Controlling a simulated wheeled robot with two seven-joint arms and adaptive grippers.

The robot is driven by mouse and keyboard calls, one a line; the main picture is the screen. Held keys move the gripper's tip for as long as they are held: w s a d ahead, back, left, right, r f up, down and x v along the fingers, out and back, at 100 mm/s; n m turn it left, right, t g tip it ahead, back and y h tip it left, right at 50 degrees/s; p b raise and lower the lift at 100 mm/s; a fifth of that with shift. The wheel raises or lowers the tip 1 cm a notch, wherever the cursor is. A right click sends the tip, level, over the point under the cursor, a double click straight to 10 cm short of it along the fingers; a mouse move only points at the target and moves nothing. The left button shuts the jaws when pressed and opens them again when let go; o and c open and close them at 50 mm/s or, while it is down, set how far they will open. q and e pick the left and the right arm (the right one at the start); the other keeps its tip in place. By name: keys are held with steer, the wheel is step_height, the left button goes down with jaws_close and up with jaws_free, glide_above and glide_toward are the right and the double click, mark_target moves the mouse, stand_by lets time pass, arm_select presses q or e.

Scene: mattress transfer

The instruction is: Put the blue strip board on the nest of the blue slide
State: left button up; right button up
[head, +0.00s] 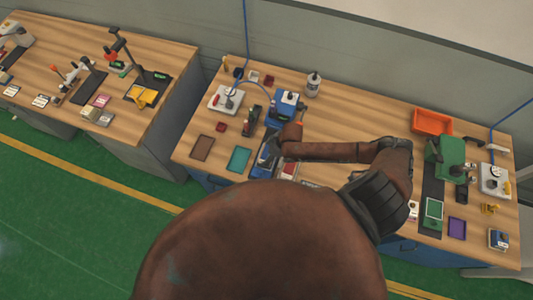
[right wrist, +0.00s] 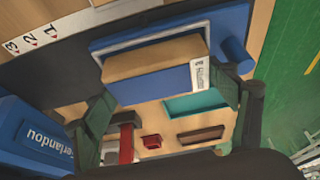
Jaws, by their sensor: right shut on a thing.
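My right gripper (right wrist: 165,90) is shut on a block-like piece (right wrist: 150,84) with a blue side, a tan face and a white label at its right end; I take it to be the blue strip board. The piece lies across the blue slide (right wrist: 232,20) with its pale-edged nest, close over it; I cannot tell whether they touch. In the head view, my right gripper (head: 272,154) is at the blue slide (head: 260,170), in front of the blue machine (head: 287,104); my arm and gripper hide most of the piece. My left gripper is not in view.
A teal tray (head: 238,159) and a brown tray (head: 202,147) lie left of the slide. A red-handled clamp (right wrist: 126,145) and a small red block (right wrist: 151,141) are nearby. A green machine (head: 446,158) and an orange bin (head: 432,122) stand at the right. The table centre is mostly clear.

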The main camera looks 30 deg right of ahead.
steer(key=o, duration=0.9)
steer(key=v, duration=1.2)
steer(key=shift+r, duration=0.1)
